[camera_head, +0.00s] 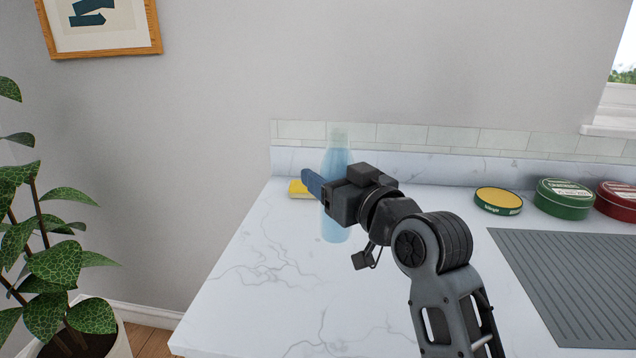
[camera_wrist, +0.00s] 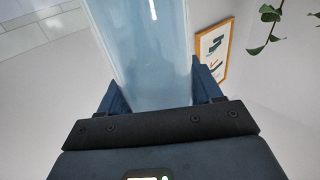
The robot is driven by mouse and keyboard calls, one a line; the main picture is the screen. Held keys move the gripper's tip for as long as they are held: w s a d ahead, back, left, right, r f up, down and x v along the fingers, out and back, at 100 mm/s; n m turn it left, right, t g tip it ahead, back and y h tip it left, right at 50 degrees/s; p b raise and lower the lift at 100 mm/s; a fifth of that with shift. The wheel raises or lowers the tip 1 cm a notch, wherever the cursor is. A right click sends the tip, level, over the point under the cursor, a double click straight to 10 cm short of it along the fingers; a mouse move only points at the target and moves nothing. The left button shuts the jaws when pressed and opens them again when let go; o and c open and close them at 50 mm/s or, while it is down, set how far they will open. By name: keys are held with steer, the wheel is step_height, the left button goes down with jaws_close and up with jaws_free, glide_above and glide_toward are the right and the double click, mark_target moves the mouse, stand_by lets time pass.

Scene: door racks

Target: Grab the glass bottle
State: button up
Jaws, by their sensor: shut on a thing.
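The glass bottle (camera_head: 337,160) is pale blue and see-through, with a clear neck. It stands upright at the left part of the white marble counter in the head view; I cannot tell whether its base touches the counter. My gripper (camera_head: 313,183) reaches it from the right and is shut on its body, hiding part of its middle. In the wrist view the bottle (camera_wrist: 145,50) fills the space between the two dark blue fingers of my gripper (camera_wrist: 160,95).
A yellow object (camera_head: 297,188) lies behind the fingers. A yellow-topped tin (camera_head: 498,200), a green tin (camera_head: 565,197) and a red tin (camera_head: 617,200) stand at the right. A grey ridged mat (camera_head: 570,285) lies before them. A plant (camera_head: 55,250) stands left of the counter (camera_head: 250,290).

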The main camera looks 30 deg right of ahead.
steer(key=shift+s+d+r, duration=1)
steer(key=shift+s+d, duration=0.1)
steer(key=shift+s, duration=0.1)
